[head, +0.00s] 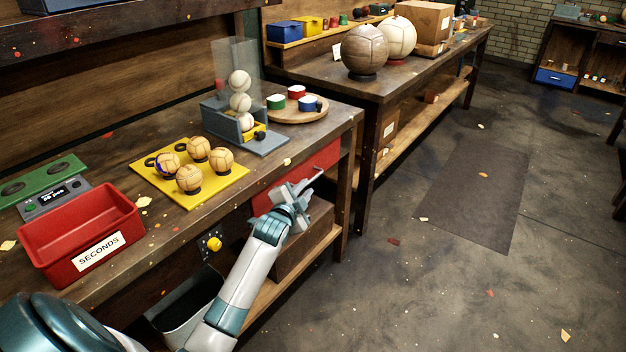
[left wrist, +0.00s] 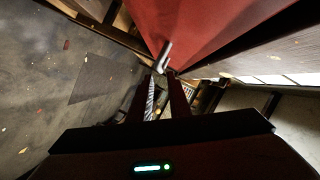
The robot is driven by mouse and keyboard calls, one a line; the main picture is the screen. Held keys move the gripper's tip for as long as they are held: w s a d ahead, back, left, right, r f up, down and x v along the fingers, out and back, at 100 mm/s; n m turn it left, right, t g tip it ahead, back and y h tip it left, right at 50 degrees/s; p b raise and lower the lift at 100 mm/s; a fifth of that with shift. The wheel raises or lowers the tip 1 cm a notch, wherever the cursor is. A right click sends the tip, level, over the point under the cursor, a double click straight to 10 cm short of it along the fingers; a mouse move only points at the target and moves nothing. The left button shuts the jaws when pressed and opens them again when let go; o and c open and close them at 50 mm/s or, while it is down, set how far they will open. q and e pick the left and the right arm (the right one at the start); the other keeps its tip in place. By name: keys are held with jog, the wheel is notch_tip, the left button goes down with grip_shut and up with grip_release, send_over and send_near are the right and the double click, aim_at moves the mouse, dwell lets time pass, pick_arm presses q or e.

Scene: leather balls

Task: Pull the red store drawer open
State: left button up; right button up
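The red store drawer (head: 322,158) is under the right end of the near workbench. Its front looks about flush with the bench, and my arm hides part of it. In the left wrist view its red face (left wrist: 215,22) fills the top, with a grey metal handle (left wrist: 165,52) standing out from it. My left gripper (head: 301,192) is in front of the drawer. In the wrist view its fingertips (left wrist: 164,78) are at the handle's near end. A gap shows between the fingers, but I cannot tell whether they press on the handle. My right gripper is not in view.
A brown wooden box (head: 303,240) sits on the shelf below the drawer. On the bench are a red SECONDS bin (head: 82,234), a yellow tray (head: 222,187) of balls and a grey ball rack (head: 262,142).

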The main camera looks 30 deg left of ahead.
aim_at(311, 181)
pick_arm(q)
jog(key=x, duration=0.8)
jog(key=shift+w, duration=0.2)
grip_shut()
